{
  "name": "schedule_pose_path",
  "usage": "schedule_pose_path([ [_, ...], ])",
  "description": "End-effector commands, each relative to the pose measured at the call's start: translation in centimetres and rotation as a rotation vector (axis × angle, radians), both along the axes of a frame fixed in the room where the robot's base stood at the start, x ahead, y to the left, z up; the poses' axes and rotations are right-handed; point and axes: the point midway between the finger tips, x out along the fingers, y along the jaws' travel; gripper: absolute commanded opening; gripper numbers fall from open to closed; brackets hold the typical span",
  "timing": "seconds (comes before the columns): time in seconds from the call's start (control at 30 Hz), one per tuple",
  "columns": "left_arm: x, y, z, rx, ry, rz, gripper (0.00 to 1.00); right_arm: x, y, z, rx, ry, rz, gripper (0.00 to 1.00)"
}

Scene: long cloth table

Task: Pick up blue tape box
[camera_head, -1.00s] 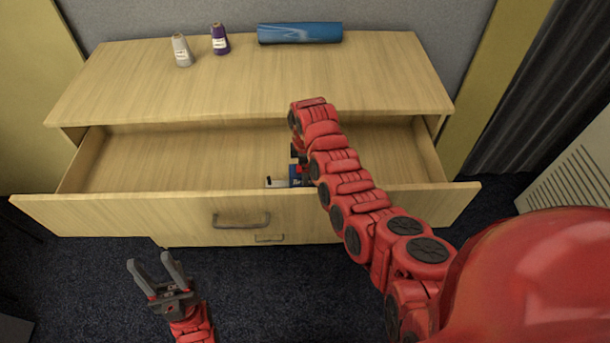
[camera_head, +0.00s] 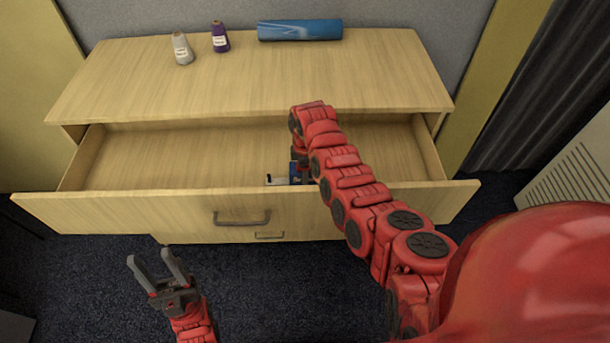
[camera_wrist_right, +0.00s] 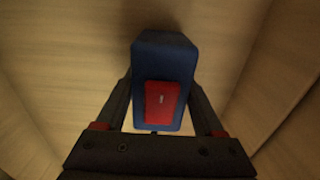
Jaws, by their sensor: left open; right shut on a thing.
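The blue tape box (camera_head: 296,173) is inside the open drawer (camera_head: 180,165), near its front wall, mostly hidden in the head view by my right arm. In the right wrist view the box (camera_wrist_right: 165,62) is dark blue with a red patch and sits between the two fingers of my right gripper (camera_wrist_right: 160,105). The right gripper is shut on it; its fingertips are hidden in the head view. My left gripper (camera_head: 158,272) is open and empty, in front of the drawer unit and low over the dark carpet.
The wooden cabinet top (camera_head: 250,80) holds a white spool (camera_head: 181,49), a purple spool (camera_head: 219,37) and a blue roll (camera_head: 299,30) at the back. The drawer's front panel (camera_head: 120,212) has a handle (camera_head: 242,217). The drawer's left part is empty.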

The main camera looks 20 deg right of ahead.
Motion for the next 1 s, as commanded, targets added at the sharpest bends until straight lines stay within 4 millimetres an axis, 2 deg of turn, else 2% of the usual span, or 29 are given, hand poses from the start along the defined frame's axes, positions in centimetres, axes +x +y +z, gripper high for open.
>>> schedule_pose_path([
  [0.37,0.0,0.0,0.0,0.000,0.000,0.000,0.50,0.1,0.0,0.1,-0.001,-0.002,0.000,0.00],
  [0.57,0.0,0.0,-0.4,0.000,0.000,0.000,0.50,0.1,0.0,0.9,-0.002,-0.003,0.000,0.00],
  [0.73,0.0,0.0,-1.2,0.000,0.000,0.000,0.50,0.2,0.0,2.8,0.001,-0.005,-0.002,0.00],
  [0.93,0.0,0.0,-2.9,0.000,0.000,0.000,0.50,0.3,0.0,7.1,-0.001,-0.012,-0.001,0.00],
  [0.97,0.0,0.0,-3.0,0.000,0.000,0.000,0.50,0.2,0.0,7.7,-0.001,-0.009,-0.001,0.00],
  [1.0,0.0,0.0,-1.7,0.000,0.000,0.000,0.50,0.0,-0.1,8.9,0.002,-0.002,-0.002,0.00],
])
